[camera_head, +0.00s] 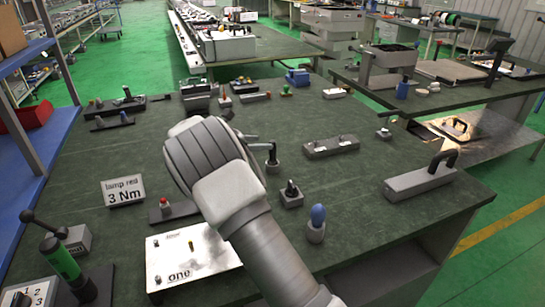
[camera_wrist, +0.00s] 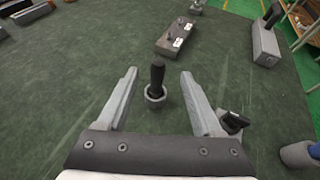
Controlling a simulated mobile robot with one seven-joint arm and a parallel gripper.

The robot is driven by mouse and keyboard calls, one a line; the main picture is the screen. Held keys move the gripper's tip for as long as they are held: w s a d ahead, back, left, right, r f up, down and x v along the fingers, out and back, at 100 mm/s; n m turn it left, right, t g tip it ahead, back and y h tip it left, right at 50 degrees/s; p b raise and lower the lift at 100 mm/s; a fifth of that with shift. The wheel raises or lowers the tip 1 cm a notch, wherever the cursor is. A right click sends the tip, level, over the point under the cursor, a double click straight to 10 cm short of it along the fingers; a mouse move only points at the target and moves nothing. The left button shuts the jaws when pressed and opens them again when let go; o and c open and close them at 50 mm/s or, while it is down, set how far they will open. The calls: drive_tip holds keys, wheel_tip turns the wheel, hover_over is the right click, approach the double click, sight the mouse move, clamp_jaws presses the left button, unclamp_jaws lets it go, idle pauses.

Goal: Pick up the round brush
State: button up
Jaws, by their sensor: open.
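In the wrist view my gripper (camera_wrist: 159,74) is open, with its two grey fingers spread wide. Between them, lower on the table, a black upright handle (camera_wrist: 157,76) stands in a small round grey holder (camera_wrist: 155,96); I take it to be the round brush, though its bristles are hidden. I see no contact between the fingers and it.
A black-handled piece on a square base (camera_head: 291,194) and a blue-topped piece (camera_head: 317,216) stand close by. A grey block (camera_head: 331,147) lies beyond, and a handled block (camera_head: 420,181) lies to the right. A sign (camera_head: 123,191) stands left. Dark green table surface is clear between them.

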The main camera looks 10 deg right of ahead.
sight(273, 141)
drive_tip(key=shift+b+x, duration=0.35)
drive_tip(key=shift+x, duration=3.15)
drive_tip(key=shift+a+f, duration=0.1)
drive_tip(key=shift+a, duration=0.05)
clamp_jaws()
